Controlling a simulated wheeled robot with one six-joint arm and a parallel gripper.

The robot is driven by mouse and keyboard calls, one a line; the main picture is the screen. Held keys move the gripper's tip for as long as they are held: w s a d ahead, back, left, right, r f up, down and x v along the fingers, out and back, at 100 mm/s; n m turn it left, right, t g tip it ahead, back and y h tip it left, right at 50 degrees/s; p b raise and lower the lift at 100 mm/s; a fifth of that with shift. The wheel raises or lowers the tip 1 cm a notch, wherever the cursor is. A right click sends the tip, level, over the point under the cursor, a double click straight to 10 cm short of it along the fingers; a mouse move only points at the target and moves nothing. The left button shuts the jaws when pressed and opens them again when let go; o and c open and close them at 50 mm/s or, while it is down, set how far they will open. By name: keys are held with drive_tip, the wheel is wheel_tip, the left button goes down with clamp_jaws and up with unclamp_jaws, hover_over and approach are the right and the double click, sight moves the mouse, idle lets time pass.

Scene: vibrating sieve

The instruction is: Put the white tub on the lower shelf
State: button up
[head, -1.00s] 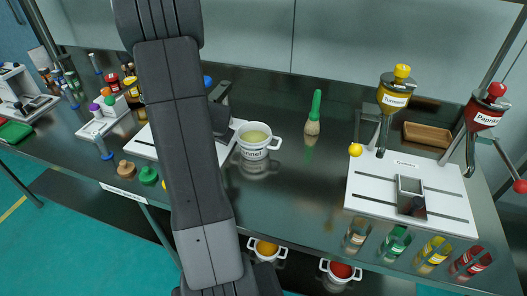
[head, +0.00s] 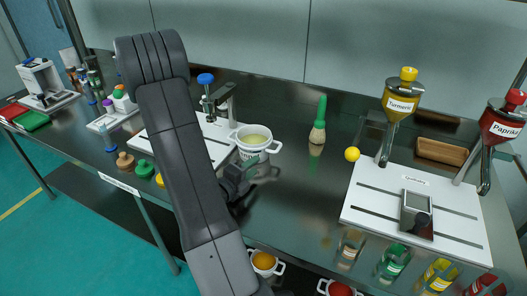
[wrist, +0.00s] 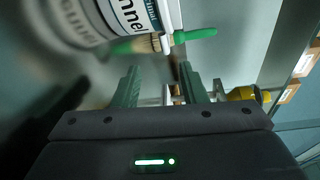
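The white tub (head: 252,151), with two side handles, a dark-lettered label and yellowish contents, stands upright on the dark bench top in the head view. It also shows at the top of the wrist view (wrist: 145,14), cut off by the frame edge. My gripper (head: 246,170) is just in front of the tub, low over the bench, partly hidden by my arm. In the wrist view its two green fingers (wrist: 160,78) are apart with nothing between them. The lower shelf (head: 95,200) runs under the bench.
Tubs with orange (head: 264,262) and red (head: 340,288) contents are below the bench top. A green-handled brush (head: 318,122) stands right of the tub.

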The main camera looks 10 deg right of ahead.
sight(279, 147)
drive_tip(key=shift+s+d+r+m+h, duration=0.15)
drive_tip(key=shift+s+d+m+h, duration=0.25)
drive_tip(key=p+x, duration=0.1)
drive_tip(key=x, duration=0.6)
drive_tip(key=shift+w+d, duration=0.2)
drive_tip(key=shift+p+x, duration=0.85)
drive_tip(key=shift+x, duration=2.15)
drive_tip(key=shift+w+a, duration=0.15)
drive_tip(key=shift+w, duration=0.05)
drive_tip(key=shift+c, duration=0.2)
clamp_jaws()
